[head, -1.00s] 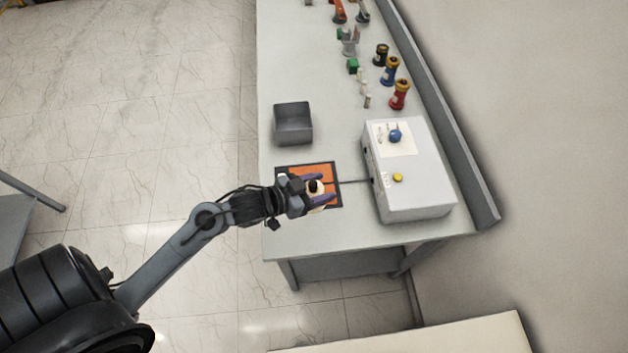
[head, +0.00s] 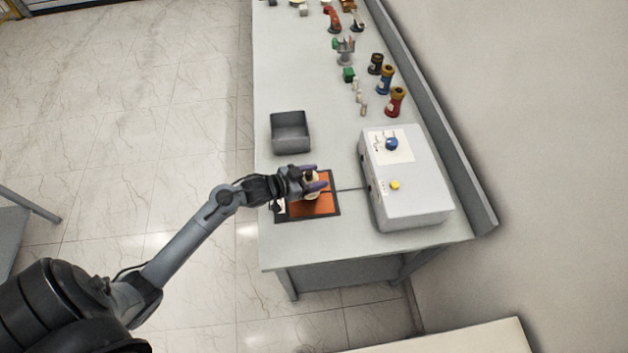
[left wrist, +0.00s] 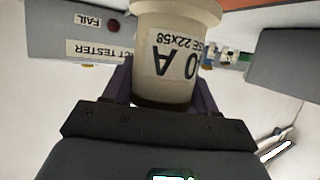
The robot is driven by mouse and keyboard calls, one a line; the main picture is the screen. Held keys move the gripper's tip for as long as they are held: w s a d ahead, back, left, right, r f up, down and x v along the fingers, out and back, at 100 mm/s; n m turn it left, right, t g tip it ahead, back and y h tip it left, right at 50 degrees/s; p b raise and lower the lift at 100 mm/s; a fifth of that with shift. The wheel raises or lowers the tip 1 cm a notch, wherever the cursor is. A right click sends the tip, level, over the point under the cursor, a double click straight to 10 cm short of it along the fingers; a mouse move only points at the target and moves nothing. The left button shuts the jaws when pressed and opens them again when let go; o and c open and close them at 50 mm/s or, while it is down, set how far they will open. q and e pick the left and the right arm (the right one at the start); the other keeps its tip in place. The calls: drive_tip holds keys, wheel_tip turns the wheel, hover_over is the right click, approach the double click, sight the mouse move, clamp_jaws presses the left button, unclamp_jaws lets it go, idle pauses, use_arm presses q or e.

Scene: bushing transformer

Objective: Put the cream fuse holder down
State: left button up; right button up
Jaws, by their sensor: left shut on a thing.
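The cream fuse holder (left wrist: 172,60) fills the top middle of the left wrist view, with its printed label upside down. My left gripper (head: 318,182) is shut on it, one purple finger on each side. In the head view the cream fuse holder (head: 311,190) is partly hidden by the fingers, over the far part of the orange mat with a black border (head: 318,208). I cannot tell whether its lower end touches the mat. My right gripper is in neither view.
A grey tester box (head: 410,185) with a blue knob and yellow button stands right of the mat. A grey open bin (head: 290,133) stands just behind the mat. Red, blue and black holders (head: 386,82) and small parts stand farther back. The bench front is clear.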

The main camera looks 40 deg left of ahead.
use_arm(q)
drive_tip(key=shift+f, duration=1.1)
drive_tip(key=shift+f, duration=0.1)
drive_tip(key=o, duration=1.2)
